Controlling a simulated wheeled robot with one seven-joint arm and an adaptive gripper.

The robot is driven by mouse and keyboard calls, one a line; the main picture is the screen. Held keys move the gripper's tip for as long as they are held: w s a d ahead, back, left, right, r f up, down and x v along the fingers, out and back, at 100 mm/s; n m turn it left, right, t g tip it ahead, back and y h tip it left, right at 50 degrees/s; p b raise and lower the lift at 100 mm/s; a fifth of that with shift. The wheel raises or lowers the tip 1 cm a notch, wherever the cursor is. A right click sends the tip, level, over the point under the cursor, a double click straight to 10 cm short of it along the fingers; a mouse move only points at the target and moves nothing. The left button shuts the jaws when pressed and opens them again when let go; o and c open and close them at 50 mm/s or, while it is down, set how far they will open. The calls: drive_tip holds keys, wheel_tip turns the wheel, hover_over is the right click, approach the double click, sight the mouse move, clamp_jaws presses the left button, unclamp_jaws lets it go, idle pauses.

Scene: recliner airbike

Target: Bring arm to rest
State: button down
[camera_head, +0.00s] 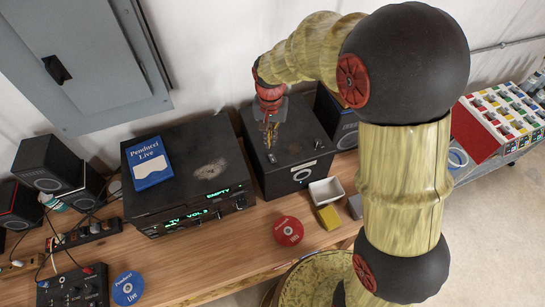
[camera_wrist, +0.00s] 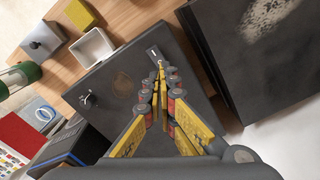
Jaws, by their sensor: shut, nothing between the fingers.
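My gripper (camera_head: 269,132) hangs at the end of my raised, bent arm, pointing down over a black box (camera_head: 297,174) on the wooden bench. In the wrist view my gripper (camera_wrist: 160,68) shows its yellow fingers with tips together, shut and empty. The black box (camera_wrist: 118,88) lies below the fingers in that view. I cannot tell the exact gap between the fingertips and the box top. My arm crosses the right half of the head view and hides part of the bench.
A black receiver (camera_head: 188,210) bears a blue book (camera_head: 150,163). A white tray (camera_head: 326,191), yellow block (camera_head: 329,217) and red disc (camera_head: 288,231) lie near the box. A blue disc (camera_head: 127,288) lies front left. Speakers (camera_head: 47,163) stand left. Bare wood shows in front.

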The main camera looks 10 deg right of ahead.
idle(0.4)
drive_tip(key=shift+s+f+n, duration=0.1)
drive_tip(key=shift+s+n, duration=0.1)
drive_tip(key=shift+n, duration=0.4)
drive_tip(key=shift+n+g, duration=0.4)
drive_tip(key=shift+n, duration=0.4)
drive_tip(key=s, duration=0.2)
drive_tip(key=s+d, duration=0.1)
drive_tip(key=s, duration=0.1)
drive_tip(key=shift+s+f, duration=0.1)
drive_tip(key=shift+f, duration=0.1)
drive_tip(key=s+d+f+t+b, duration=0.1)
drive_tip(key=s+d+t+b, duration=0.1)
drive_tip(key=s+b, duration=0.4)
drive_tip(key=s+d+f+t+b, duration=0.2)
drive_tip(key=s+d+b, duration=0.2)
drive_tip(key=b, duration=0.7)
drive_tip(key=s+d+f+n+t+b, duration=0.1)
drive_tip(key=s+d+f+t+b, duration=0.1)
drive_tip(key=s+b, duration=0.6)
drive_tip(key=shift+s+d+b, duration=0.3)
drive_tip(key=shift+s+d, duration=0.05)
drive_tip(key=shift+d, duration=0.5)
drive_tip(key=c, duration=2.6)
unclamp_jaws()
